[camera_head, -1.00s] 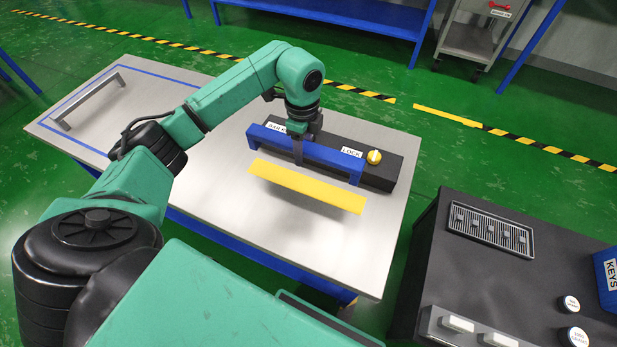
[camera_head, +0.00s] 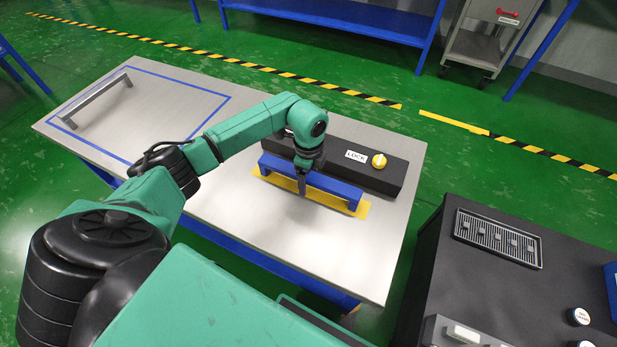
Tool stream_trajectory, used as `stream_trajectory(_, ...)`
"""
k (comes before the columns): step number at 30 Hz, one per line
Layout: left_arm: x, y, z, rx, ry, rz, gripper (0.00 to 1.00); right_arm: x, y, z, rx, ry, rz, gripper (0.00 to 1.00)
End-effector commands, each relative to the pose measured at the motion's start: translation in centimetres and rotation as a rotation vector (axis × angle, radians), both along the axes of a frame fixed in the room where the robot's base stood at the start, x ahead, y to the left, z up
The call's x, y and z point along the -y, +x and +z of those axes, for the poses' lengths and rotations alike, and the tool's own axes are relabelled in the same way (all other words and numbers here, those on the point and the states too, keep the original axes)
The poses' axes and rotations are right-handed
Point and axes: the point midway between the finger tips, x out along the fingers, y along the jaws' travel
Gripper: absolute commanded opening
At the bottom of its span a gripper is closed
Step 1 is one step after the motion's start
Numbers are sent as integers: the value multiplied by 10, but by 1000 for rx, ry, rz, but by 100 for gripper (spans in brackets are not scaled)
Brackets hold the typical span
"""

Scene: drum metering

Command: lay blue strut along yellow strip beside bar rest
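The blue strut (camera_head: 330,184) is a bar with a short leg at each end. It is over the yellow strip (camera_head: 364,210) on the grey table and runs along it, covering much of it. I cannot tell whether its legs touch the strip. The black bar rest (camera_head: 392,173), with a LOCK label and a yellow knob (camera_head: 379,160), lies just behind the strut. My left gripper (camera_head: 302,188) points down at the strut's middle and looks shut on it; the fingertips are partly hidden. My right gripper is not in view.
A grey handle-like bar (camera_head: 95,98) stands inside a blue outlined area at the table's left. A black console (camera_head: 520,270) stands at the right, across a gap from the table. The table's front right part is bare.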

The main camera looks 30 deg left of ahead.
Motion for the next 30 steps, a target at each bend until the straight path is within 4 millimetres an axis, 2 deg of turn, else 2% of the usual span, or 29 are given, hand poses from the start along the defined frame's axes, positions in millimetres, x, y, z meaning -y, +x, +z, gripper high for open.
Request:
stream_trajectory(8,0,0,1,0,0,0,80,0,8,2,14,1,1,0)
stream_trajectory(11,0,1,10,3,-1,-1,80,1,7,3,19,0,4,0)
stream_trajectory(14,0,1,31,5,0,-1,80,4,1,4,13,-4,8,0)
stream_trajectory(18,0,1,72,5,0,-1,80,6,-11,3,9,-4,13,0)
stream_trajectory(22,0,1,103,4,0,0,80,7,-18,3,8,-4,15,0)
stream_trajectory(25,0,1,118,3,0,-1,80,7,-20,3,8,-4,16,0)
stream_trajectory(30,0,0,124,-1,0,-1,80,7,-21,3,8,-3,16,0)
